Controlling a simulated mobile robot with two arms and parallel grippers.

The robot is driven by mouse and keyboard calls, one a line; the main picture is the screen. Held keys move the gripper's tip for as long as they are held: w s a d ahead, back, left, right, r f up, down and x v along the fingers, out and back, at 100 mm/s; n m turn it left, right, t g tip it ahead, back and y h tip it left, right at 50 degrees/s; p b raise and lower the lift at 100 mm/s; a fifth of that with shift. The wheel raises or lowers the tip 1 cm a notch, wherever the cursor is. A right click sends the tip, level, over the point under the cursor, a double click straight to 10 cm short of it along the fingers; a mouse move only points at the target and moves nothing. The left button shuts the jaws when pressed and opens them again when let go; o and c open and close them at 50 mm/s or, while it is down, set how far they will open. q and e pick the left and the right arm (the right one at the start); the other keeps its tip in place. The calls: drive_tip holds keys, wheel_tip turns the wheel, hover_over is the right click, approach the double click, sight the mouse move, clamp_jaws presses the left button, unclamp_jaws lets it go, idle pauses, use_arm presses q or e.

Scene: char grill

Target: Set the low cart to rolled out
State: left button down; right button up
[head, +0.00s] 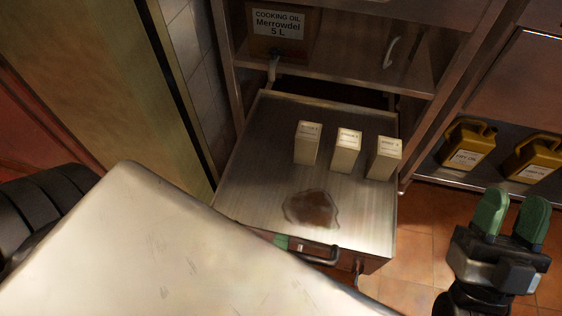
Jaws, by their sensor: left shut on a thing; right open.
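The low cart (258,170) has a flat steel top and stands out in front of the steel shelving, its back edge near the dark opening under the lower shelf. A dark bar handle (322,258) is on its front edge. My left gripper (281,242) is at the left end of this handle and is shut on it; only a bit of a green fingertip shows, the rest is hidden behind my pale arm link. My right gripper (512,213), with green fingertips, is open and empty above the floor to the right of the cart.
Three pale cartons (307,145) stand upright on the cart top, behind a brown liquid patch (312,208). A cooking oil box (280,35) sits on the shelf above. Yellow jugs (466,145) stand on a low shelf at right. Tiled floor (420,240) is clear right of the cart.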

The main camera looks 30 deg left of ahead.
use_arm(q)
drive_tip(key=c, duration=1)
unclamp_jaws()
drive_tip(key=shift+o, duration=0.2)
drive_tip(key=p+v, duration=0.2)
drive_tip(key=v, duration=0.9)
use_arm(e)
drive_tip(key=w+f+g, duration=0.1)
drive_tip(key=w+f+g+h, duration=0.1)
drive_tip(key=f+g, duration=0.1)
drive_tip(key=w+f+g+h, duration=0.1)
drive_tip(key=g, duration=0.1)
drive_tip(key=shift+w+f, duration=0.1)
drive_tip(key=shift+f, duration=0.3)
use_arm(q)
drive_tip(key=shift+w, duration=0.1)
